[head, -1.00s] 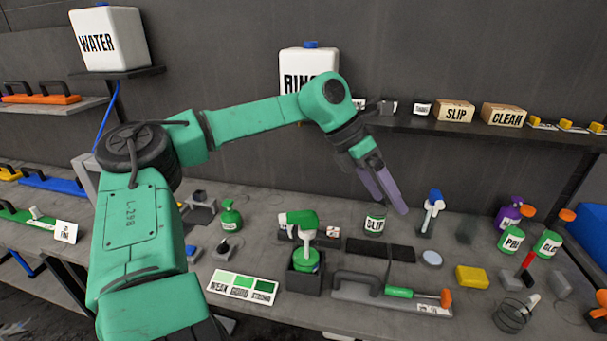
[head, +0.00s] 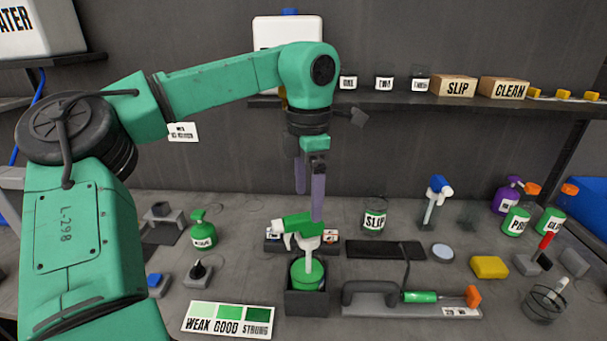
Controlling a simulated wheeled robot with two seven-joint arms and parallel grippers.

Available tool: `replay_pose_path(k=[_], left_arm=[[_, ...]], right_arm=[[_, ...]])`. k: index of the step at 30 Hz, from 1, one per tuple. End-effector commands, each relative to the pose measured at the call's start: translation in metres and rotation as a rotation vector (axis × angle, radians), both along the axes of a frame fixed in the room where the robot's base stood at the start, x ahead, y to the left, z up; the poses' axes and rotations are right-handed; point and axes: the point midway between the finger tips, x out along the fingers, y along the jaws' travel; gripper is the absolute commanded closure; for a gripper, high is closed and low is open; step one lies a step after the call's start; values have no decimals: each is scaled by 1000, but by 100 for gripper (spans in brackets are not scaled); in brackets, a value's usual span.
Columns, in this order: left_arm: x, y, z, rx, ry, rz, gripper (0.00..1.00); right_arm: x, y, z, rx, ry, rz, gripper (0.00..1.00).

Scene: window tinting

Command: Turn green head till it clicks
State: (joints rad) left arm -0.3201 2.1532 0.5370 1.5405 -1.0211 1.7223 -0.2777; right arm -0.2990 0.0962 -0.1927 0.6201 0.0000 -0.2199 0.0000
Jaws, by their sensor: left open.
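The green spray head (head: 299,228) with its white trigger and neck sits above a round green bottle (head: 308,274), which stands in a dark square holder (head: 307,301) on the bench. Whether the head is fully seated on the bottle is hard to tell. My left gripper (head: 309,203) points straight down with its two purple-grey fingers apart. It is open and empty, its fingertips just above and behind the green head in the picture. I cannot tell whether a finger touches the head. My right gripper is not in view.
A WEAK/GOOD/STRONG colour card (head: 228,320) lies left of the holder. Behind are a SLIP jar (head: 374,220) and a black mat (head: 385,250). A green bottle (head: 201,229) stands at left.

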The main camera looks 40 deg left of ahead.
Motion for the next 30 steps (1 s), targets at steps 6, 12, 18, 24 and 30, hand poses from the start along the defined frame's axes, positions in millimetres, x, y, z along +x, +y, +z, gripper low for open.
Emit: replay_pose_path(k=[6,12,18,24,30], left_arm=[[-1,0,-53,-4,6,0,6],[-1,1,-89,-2,4,1,6],[0,1,-100,-2,0,2,6],[0,1,-100,-1,0,2,29],[0,1,-99,-1,0,1,97]], right_arm=[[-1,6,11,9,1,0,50],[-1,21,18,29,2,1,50],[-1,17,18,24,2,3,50],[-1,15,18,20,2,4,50],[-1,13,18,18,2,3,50]])
